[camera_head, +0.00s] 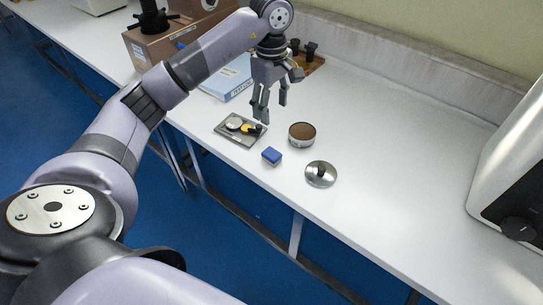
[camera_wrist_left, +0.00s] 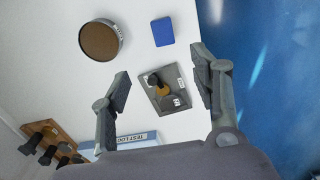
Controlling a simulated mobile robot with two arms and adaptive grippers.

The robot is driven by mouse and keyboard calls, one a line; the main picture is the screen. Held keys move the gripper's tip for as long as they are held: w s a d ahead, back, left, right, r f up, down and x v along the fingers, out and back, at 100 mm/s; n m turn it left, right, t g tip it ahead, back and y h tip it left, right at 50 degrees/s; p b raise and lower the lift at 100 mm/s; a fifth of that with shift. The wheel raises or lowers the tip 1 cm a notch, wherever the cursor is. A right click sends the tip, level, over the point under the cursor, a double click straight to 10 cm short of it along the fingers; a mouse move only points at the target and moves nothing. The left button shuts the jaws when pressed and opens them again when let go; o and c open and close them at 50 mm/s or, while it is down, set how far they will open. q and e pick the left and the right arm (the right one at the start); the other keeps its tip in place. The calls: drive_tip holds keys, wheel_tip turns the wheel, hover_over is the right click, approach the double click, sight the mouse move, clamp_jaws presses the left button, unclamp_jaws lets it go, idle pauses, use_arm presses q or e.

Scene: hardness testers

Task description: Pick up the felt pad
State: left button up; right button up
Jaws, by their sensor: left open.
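A small blue block (camera_head: 271,156), which looks most like the felt pad, lies flat on the white bench near its front edge. It also shows as a flat blue rectangle in the wrist view (camera_wrist_left: 163,32). My left gripper (camera_head: 272,102) is open and empty above the bench, pointing down, behind the block. In the wrist view its fingers (camera_wrist_left: 162,66) stand either side of a grey tray (camera_wrist_left: 168,77), with the blue block beyond the fingertips. The tray (camera_head: 238,139) holds a silver disc and a black and yellow piece.
A round brown-topped tin (camera_head: 302,134) and a silver dish with a dark knob (camera_head: 321,174) stand near the block. A blue box (camera_head: 228,78) and a wooden stand (camera_head: 312,62) lie behind. A white machine (camera_head: 515,160) is at right. The bench between is clear.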

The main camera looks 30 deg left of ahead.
use_arm(q)
drive_tip(key=p, duration=0.2)
hover_over(272, 153)
drive_tip(key=f, duration=1.2)
drive_tip(key=shift+w+a, duration=0.1)
drive_tip(key=shift+a, duration=0.1)
drive_tip(key=f, duration=0.2)
drive_tip(key=f+p, duration=0.1)
drive_tip(key=f, duration=0.1)
drive_tip(key=shift+s+d, duration=0.2)
drive_tip(key=shift+f, duration=0.65)
drive_tip(key=shift+c, duration=0.4)
drive_tip(key=c, duration=1.2)
drive_tip(key=shift+o, duration=0.2)
drive_tip(key=shift+r, duration=0.1)
